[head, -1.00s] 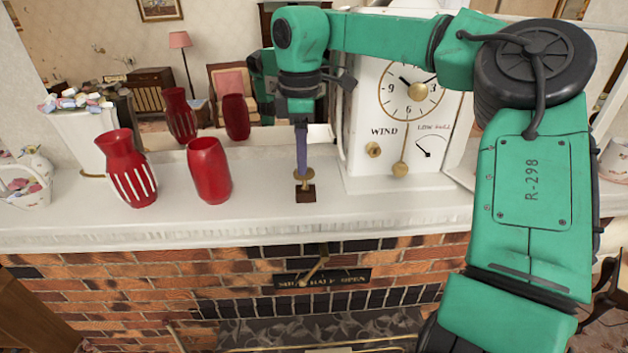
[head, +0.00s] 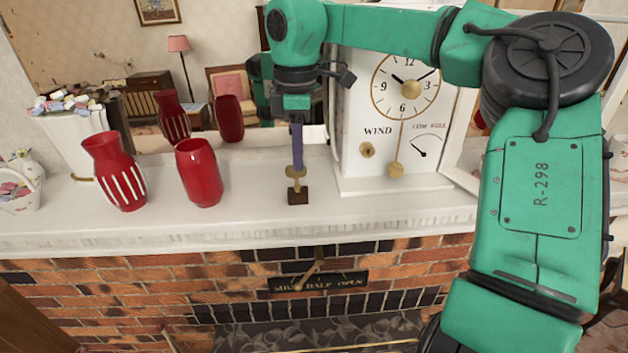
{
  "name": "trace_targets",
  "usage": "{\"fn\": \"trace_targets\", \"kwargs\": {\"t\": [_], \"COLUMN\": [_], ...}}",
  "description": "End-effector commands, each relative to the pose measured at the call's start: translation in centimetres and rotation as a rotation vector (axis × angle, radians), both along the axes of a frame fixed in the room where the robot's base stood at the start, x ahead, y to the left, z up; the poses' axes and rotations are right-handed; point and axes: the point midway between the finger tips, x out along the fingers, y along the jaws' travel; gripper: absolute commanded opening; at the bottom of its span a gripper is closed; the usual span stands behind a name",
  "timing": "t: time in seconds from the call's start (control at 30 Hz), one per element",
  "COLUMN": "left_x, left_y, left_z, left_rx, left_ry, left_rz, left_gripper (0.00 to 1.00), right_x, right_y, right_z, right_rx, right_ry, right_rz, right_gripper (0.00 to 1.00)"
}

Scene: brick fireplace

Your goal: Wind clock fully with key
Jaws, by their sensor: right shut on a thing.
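The white clock (head: 347,150) stands upright on the mantel. Its face is at the top, with a brass keyhole (head: 367,150) under the word WIND and a LOW/FULL dial (head: 422,146) whose needle points to the upper left. My right gripper (head: 297,160) is left of the clock, pointing down, and is shut on the brass key (head: 296,173). The key is upright just over a small dark block (head: 298,196) on the mantel. I cannot tell whether its lower end still touches the block. My left gripper is out of view.
Two red vases, one striped (head: 117,172) and one plain (head: 199,173), stand on the mantel (head: 250,212) to the left. A white planter (head: 80,140) and a floral basket (head: 18,190) are farther left. A mirror is behind. The mantel's front is clear.

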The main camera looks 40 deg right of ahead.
Motion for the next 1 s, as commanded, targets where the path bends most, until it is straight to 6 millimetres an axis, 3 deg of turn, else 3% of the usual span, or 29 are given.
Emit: {"fn": "trace_targets", "kwargs": {"t": [1.0], "left_x": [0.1], "left_y": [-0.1], "left_z": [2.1], "left_rx": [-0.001], "left_ry": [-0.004], "left_rz": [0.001], "left_gripper": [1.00], "right_x": [0.0], "right_y": [0.0], "right_z": [2.9], "right_rx": [0.001], "right_ry": [-0.008], "right_rz": [-0.001], "right_gripper": [0.00]}}
